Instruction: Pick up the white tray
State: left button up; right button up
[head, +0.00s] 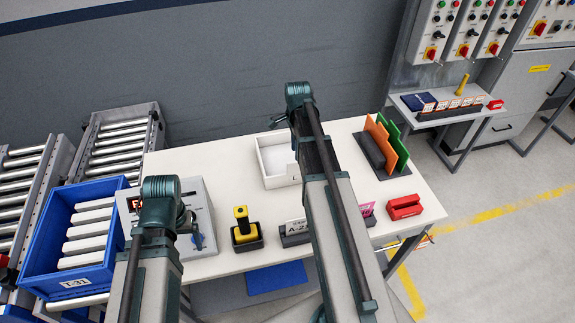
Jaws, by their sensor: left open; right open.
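The white tray (274,171) lies on the light table, left of my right arm. It is a shallow open box and looks empty; my arm covers its right side. My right gripper (280,119) is mostly hidden by its own arm, and only a small part shows behind the tray. My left gripper (188,224) is mostly hidden beside its arm, over a grey box, well to the left of the tray. Both are open, and neither touches the tray as far as I can see.
The table (225,162) also holds a grey box (196,193), a yellow-black tool (242,224) in a holder, a red block (404,207) and orange and green panels (390,142) in a rack. A blue crate (46,240) with white bars stands left. Table behind the grey box is clear.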

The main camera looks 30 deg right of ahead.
pick_arm(q)
jog(key=shift+f+b, duration=1.75)
jog(key=shift+f, duration=0.6)
pick_arm(e)
send_over(295, 172)
jog(key=shift+w+d+f, duration=0.1)
jog(key=shift+f, duration=1.1)
jog(key=shift+w+d+f, duration=0.1)
jog(key=shift+f, duration=1.1)
pick_arm(q)
jog(key=shift+f, duration=0.1)
notch_tip(295, 172, down, 5)
jog(key=b, duration=0.5)
jog(key=shift+f, duration=0.1)
pick_arm(e)
notch_tip(295, 172, down, 5)
jog(key=shift+a+f, duration=0.15)
grip_shut()
